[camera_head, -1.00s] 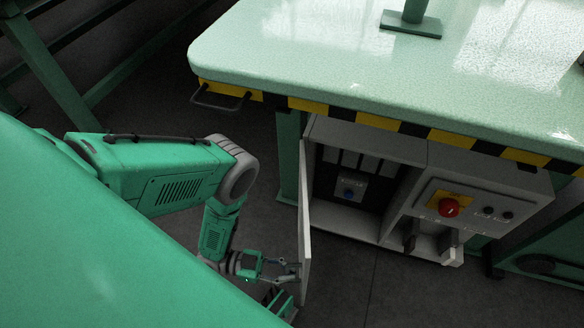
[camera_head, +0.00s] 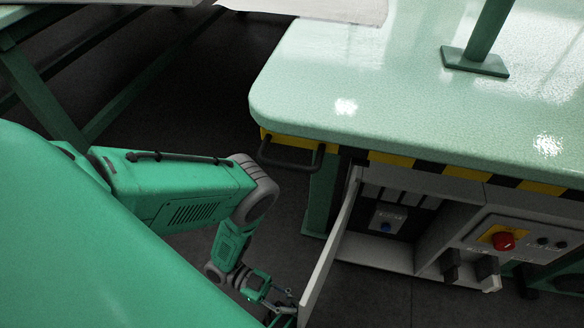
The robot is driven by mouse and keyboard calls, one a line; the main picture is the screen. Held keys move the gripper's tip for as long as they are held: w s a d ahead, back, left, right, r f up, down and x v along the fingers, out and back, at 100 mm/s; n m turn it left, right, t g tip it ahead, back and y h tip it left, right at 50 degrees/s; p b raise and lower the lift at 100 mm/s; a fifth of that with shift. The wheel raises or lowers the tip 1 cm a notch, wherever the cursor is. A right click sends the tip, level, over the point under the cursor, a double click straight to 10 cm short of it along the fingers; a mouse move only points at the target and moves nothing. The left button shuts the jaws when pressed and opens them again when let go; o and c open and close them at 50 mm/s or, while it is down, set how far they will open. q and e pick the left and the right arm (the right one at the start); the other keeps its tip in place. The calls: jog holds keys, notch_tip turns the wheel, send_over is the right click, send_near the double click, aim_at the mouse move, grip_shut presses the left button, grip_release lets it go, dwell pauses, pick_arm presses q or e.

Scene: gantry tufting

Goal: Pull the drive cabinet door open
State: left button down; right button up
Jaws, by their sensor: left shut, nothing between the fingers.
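The drive cabinet (camera_head: 440,232) is a grey box under the green table. Its door (camera_head: 328,252) stands open at the cabinet's left side, seen nearly edge-on and swung out toward me. My right gripper is not in view.
The green table (camera_head: 400,110) with a yellow and black striped edge overhangs the cabinet. A dark handle (camera_head: 290,152) sticks out at its left corner. A red button (camera_head: 503,241) is on the cabinet's right panel. Dark floor lies left of the table leg (camera_head: 321,200).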

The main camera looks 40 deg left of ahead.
pick_arm(q)
jog(key=shift+a, duration=0.1)
jog(key=c, duration=2.3)
grip_release()
jog(key=shift+d, duration=0.2)
jog(key=o, duration=0.7)
jog(key=shift+a, duration=0.5)
jog(key=s+a, duration=0.1)
jog(key=a, duration=1)
jog(key=shift+s, duration=0.25)
